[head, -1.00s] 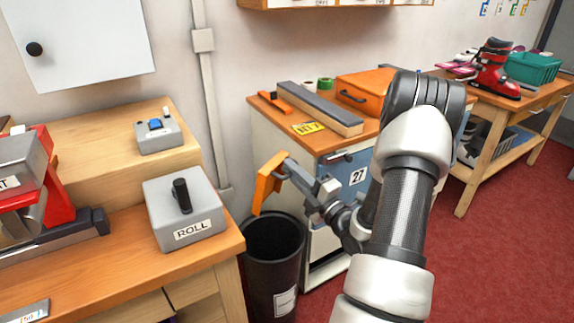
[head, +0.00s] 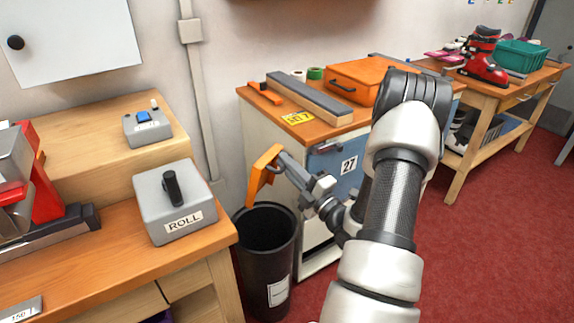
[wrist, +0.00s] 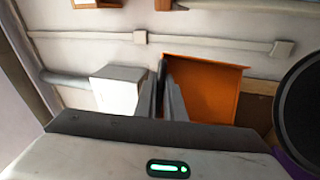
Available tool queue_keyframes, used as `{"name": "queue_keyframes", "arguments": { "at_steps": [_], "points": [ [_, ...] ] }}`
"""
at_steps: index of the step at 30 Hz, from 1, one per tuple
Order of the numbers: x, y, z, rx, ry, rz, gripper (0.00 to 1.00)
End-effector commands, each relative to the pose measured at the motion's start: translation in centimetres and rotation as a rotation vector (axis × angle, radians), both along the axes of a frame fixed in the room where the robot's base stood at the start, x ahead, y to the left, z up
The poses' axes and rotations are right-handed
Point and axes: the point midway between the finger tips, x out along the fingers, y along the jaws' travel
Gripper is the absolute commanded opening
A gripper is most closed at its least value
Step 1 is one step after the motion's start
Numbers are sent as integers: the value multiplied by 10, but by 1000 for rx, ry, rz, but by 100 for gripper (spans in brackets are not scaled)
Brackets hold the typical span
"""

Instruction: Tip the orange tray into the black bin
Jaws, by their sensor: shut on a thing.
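The orange tray (head: 261,174) is tilted steeply, close to on edge, above the black bin (head: 267,268) in the head view. My gripper (head: 284,160) is shut on the tray's edge. In the wrist view the gripper fingers (wrist: 167,98) meet at the left side of the tray (wrist: 205,90). I see no contents on the tray face in the wrist view. The round dark shape at the right of the wrist view (wrist: 304,105) looks like the bin's mouth. The inside of the bin is dark, and I cannot tell what it holds.
A wooden bench with a grey ROLL box (head: 176,203) stands left of the bin. A cabinet marked 27 (head: 262,118) stands behind it, topped with an orange case (head: 357,84) and a long grey-topped bar (head: 309,98). Red floor (head: 480,240) is clear at right.

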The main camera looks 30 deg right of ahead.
Motion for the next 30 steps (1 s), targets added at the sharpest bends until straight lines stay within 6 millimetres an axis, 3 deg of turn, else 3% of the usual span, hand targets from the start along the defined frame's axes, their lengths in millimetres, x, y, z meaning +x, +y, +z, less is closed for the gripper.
{"name": "queue_keyframes", "arguments": {
  "at_steps": [3, 7, 11, 15, 19, 23, 30],
  "points": [
    [0, 0, 20, -2, -2, 0, 0],
    [0, 1, -2, 2, 1, 1, 0],
    [0, 1, 20, -3, -4, 1, 0],
    [0, 0, -1, 2, 1, 1, 0],
    [0, 0, 20, -3, -3, 1, 0],
    [0, 1, -4, 3, 0, 2, 0],
    [0, 0, 0, -1, -2, 1, 0]
  ]
}}
